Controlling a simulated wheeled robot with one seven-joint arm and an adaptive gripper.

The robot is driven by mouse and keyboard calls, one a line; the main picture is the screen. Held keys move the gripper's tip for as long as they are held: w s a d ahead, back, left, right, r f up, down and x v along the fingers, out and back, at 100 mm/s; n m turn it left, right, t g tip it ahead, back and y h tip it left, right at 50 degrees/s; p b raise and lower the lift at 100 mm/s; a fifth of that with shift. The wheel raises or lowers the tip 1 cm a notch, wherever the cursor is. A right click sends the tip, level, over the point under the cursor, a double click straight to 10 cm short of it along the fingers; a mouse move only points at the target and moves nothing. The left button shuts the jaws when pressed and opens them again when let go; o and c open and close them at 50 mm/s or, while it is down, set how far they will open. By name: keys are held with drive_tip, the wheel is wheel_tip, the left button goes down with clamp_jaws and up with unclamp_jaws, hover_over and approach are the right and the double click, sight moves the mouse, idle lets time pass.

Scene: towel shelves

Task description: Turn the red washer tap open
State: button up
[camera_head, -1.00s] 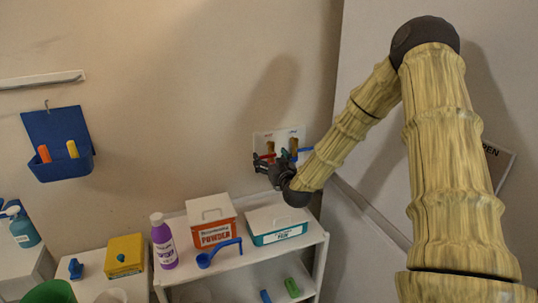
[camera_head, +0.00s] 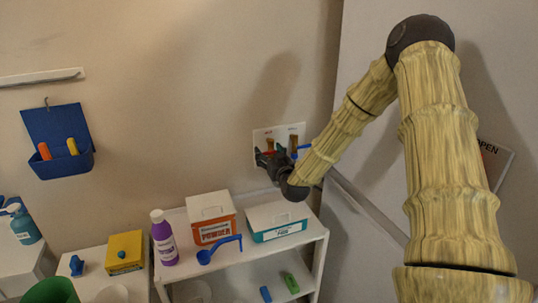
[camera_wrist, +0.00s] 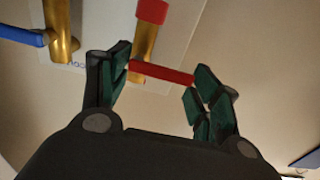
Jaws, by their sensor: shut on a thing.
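The red tap's lever (camera_wrist: 160,72) spans between the two dark green fingers of my gripper (camera_wrist: 163,75) in the wrist view, with one finger at each end. The gripper is shut on this lever. The tap's red cap (camera_wrist: 152,11) sits on a brass body at the top of that view. In the head view my gripper (camera_head: 268,158) is at the white wall plate (camera_head: 262,134) and hides most of the red tap. The blue tap lever (camera_head: 301,148) is right of it, and it also shows in the wrist view (camera_wrist: 20,34).
Below the taps, a white shelf (camera_head: 240,262) holds an orange-and-white powder box (camera_head: 212,217), a teal-and-white box (camera_head: 276,220), a blue scoop (camera_head: 220,248) and a purple bottle (camera_head: 163,240). A blue wall holder (camera_head: 57,130) hangs at left. The wall between is clear.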

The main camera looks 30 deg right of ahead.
sight(270, 156)
drive_tip(key=shift+f, duration=0.15)
drive_tip(key=n+b, duration=0.2)
drive_tip(key=f+n+b, duration=0.1)
drive_tip(key=n, duration=0.1)
drive_tip(key=shift+a+b, duration=0.1)
drive_tip(key=shift+b, duration=0.3)
drive_tip(key=shift+s+d+f+n+b, duration=0.1)
drive_tip(key=shift+d+f+n+b, duration=0.3)
drive_tip(key=shift+n+b, duration=1.85)
drive_tip(key=shift+s+d+f+n+b, duration=0.1)
drive_tip(key=shift+d+f+n+b, duration=0.25)
drive_tip(key=shift+n+b, duration=1.85)
drive_tip(key=shift+s+d+f+n+b, duration=0.1)
drive_tip(key=shift+d+f+n+b, duration=0.3)
drive_tip(key=shift+n+b, duration=1.8)
drive_tip(key=shift+a+n, duration=0.1)
drive_tip(key=shift+n, duration=0.25)
